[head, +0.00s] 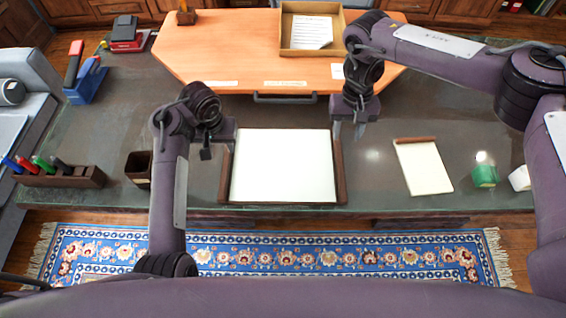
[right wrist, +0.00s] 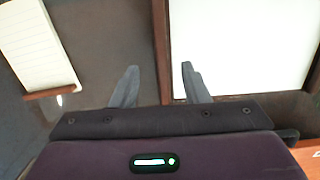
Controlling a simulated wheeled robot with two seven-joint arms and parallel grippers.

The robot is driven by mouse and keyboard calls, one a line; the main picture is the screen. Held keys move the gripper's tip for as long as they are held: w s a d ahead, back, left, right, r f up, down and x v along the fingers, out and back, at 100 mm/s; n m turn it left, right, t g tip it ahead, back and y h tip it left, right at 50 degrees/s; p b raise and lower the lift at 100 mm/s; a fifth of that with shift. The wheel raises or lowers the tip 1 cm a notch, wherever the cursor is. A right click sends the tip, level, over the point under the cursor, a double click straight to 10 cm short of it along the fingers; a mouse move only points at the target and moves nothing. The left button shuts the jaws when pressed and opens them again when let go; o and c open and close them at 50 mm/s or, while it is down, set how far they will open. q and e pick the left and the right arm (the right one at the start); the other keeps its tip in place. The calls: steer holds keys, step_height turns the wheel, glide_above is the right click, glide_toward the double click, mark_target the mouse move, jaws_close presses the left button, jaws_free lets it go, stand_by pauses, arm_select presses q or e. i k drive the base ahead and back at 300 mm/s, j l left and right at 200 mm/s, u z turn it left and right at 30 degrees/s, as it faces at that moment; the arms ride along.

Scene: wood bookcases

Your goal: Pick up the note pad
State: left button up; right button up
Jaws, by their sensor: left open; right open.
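The note pad (head: 424,168) is cream paper with a brown strip along its top edge. It lies on the dark desk, right of centre. In the right wrist view its lined page (right wrist: 35,45) shows at the upper left, with the brown strip toward my gripper. My right gripper (head: 348,132) is open and empty, left of the pad and over the right edge of the white desk blotter. Its two fingers (right wrist: 158,68) stand apart in the right wrist view. My left gripper (head: 207,150) is at the blotter's left side; its fingers are hard to make out.
The white blotter (head: 283,165) has dark side bars. A green block (head: 485,176) and a white item (head: 519,178) stand right of the pad. Pen holder (head: 60,178) and dark cup (head: 138,168) are at the left. A wooden tray (head: 285,42) with paper lies at the back.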

mark_target(426, 175)
steer(key=k, duration=1)
